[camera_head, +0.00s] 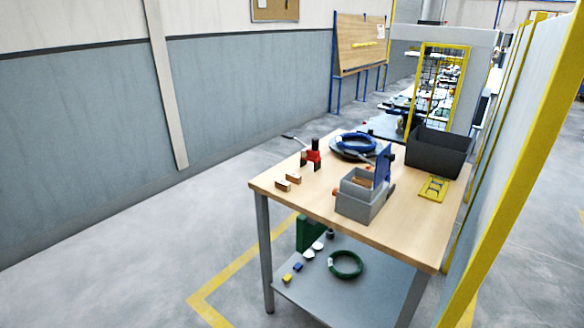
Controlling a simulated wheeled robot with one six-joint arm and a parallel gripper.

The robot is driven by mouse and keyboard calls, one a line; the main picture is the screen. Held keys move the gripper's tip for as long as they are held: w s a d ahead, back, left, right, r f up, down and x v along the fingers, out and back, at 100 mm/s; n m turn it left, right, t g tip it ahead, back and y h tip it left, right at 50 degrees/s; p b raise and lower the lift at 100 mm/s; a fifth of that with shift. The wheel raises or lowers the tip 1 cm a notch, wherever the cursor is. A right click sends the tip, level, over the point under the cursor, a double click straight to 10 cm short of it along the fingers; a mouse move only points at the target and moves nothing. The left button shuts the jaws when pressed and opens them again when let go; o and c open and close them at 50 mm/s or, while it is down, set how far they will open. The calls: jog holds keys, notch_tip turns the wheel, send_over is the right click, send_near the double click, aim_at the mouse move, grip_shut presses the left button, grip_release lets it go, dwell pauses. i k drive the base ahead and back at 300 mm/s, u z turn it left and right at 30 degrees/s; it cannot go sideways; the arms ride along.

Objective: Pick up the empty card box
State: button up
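Two small brown and white boxes, a nearer one (282,186) and a farther one (293,178), sit side by side near the left edge of the wooden-topped table (330,204). They look like card boxes, but they are too small to tell whether either is empty. An open grey bin (360,203) at the table's front middle has something brown in it. My gripper is not in view.
A red and black tool (313,155), a blue coil (356,141), a dark open crate (438,152) and a yellow item (434,188) share the tabletop. A green coil (346,265) lies on the lower shelf. A yellow-framed partition (520,150) stands at right. Floor at left is clear.

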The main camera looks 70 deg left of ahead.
aim_at(367, 184)
jog(key=u, duration=2.15)
jog(key=i, duration=1)
jog(key=z, duration=2.15)
jog(key=k, duration=1.15)
jog(key=u, duration=1.15)
jog(key=i, duration=0.3)
jog(key=u, duration=0.05)
